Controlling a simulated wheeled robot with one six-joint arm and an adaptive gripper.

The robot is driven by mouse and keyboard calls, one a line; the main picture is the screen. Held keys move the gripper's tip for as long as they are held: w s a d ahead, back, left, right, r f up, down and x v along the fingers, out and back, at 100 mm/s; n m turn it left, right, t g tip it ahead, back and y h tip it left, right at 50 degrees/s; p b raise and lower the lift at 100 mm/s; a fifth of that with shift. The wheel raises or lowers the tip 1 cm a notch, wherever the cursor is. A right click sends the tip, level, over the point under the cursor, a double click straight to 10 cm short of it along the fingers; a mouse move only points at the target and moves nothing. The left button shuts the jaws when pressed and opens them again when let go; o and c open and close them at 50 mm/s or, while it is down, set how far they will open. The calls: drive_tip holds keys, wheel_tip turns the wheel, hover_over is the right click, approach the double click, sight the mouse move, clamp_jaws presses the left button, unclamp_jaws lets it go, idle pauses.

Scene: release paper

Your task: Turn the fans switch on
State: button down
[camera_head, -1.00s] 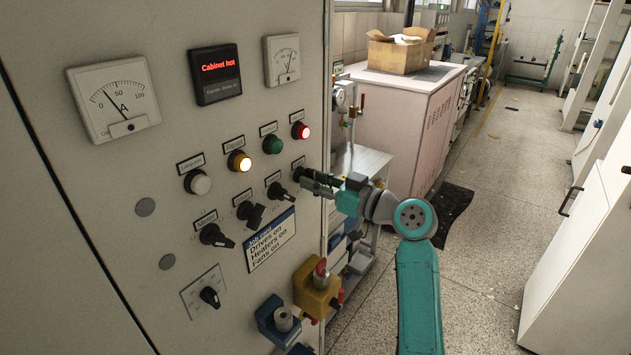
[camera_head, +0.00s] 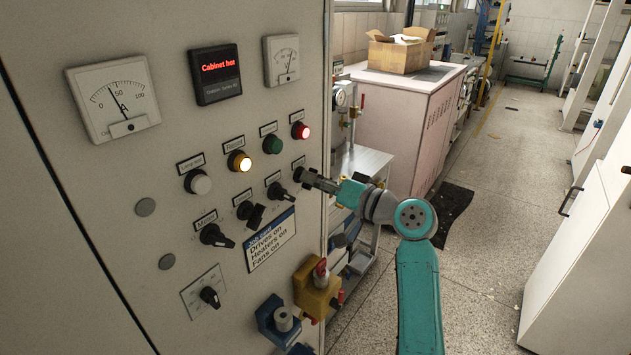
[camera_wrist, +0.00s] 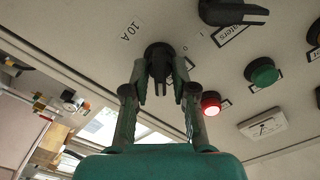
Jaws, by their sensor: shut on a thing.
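A row of black rotary switches sits on the grey cabinet panel. The rightmost switch (camera_head: 298,174) is at the row's right end; its label is too small to read, so I cannot confirm it is the fans switch. My gripper (camera_head: 308,179) is shut on this switch from the right. In the wrist view the fingers (camera_wrist: 160,78) stand either side of the black knob (camera_wrist: 157,54), with "10 A" printed beside it. The neighbouring heaters switch (camera_wrist: 235,13) is near the top; it also shows in the head view (camera_head: 277,191). The knob's exact angle is partly hidden.
Above the switches are a lit red lamp (camera_head: 300,130), a green lamp (camera_head: 272,144), a lit yellow lamp (camera_head: 239,161) and a white lamp (camera_head: 200,183). A display (camera_head: 215,73) reads "Cabinet hot". A yellow padlocked box (camera_head: 316,290) sits below my gripper.

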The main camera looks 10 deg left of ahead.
drive_tip(key=shift+m, duration=0.3)
drive_tip(key=c, duration=1.2)
unclamp_jaws()
drive_tip(key=shift+d, duration=0.1)
drive_tip(key=v, duration=1.2)
drive_tip(key=shift+w, duration=0.1)
